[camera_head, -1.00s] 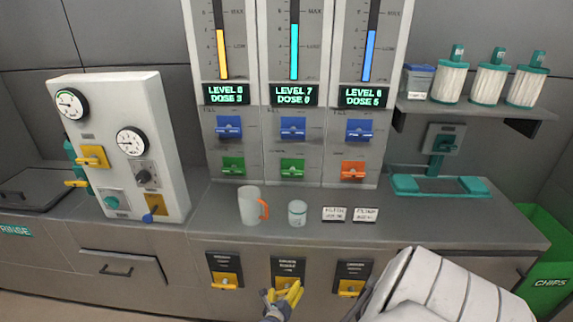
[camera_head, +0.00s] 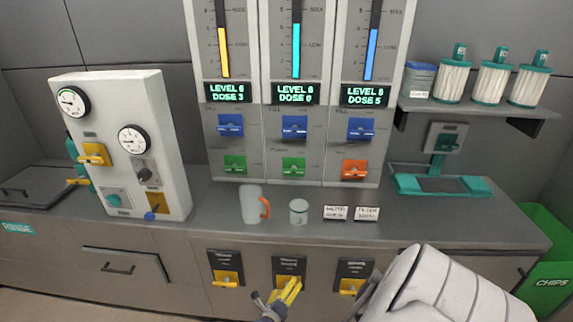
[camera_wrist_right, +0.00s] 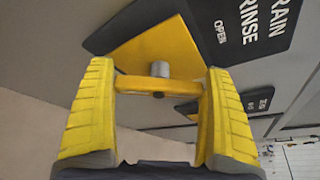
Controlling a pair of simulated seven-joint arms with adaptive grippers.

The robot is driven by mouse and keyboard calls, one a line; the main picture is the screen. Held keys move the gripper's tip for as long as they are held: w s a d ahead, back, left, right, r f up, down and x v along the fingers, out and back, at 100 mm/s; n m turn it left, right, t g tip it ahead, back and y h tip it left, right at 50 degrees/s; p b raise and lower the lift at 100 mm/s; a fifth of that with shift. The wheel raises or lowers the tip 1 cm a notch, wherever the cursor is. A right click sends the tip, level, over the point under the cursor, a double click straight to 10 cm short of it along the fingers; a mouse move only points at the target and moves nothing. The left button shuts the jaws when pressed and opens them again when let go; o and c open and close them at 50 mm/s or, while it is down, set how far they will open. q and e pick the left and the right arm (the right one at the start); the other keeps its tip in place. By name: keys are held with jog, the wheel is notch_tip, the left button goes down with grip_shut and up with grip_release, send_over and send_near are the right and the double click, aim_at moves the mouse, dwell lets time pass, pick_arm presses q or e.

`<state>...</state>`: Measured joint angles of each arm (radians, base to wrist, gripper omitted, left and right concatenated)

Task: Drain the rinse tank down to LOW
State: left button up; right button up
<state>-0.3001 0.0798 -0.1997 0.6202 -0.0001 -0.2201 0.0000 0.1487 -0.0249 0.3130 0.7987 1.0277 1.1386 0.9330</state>
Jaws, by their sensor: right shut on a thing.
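The middle tank column has a cyan level bar (camera_head: 296,50), well above its LOW mark, and its display (camera_head: 295,93) appears to read LEVEL 6, DOSE 0. Below it on the cabinet front is the middle yellow drain valve (camera_head: 288,282). Its black plate (camera_wrist_right: 240,28) reads DRAIN RINSE and OPEN in the right wrist view. My right gripper (camera_head: 284,296) is at this valve. In the right wrist view my right gripper (camera_wrist_right: 158,110) has its yellow fingers on both sides of the yellow handle bar (camera_wrist_right: 158,86), holding it. My left gripper is not in view.
Similar yellow valves stand left (camera_head: 227,278) and right (camera_head: 351,286) of the middle one. A mug (camera_head: 250,204), a jar (camera_head: 298,211) and two small cards stand on the counter (camera_head: 215,200) above. A gauge panel (camera_head: 125,150) stands at left and a green bin (camera_head: 545,260) at right.

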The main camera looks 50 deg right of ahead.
jog(key=o, duration=0.9)
jog(key=shift+o, duration=0.2)
jog(key=shift+a, duration=0.1)
jog(key=v, duration=0.7)
jog(key=shift+a, duration=0.15)
jog(key=shift+s, duration=0.1)
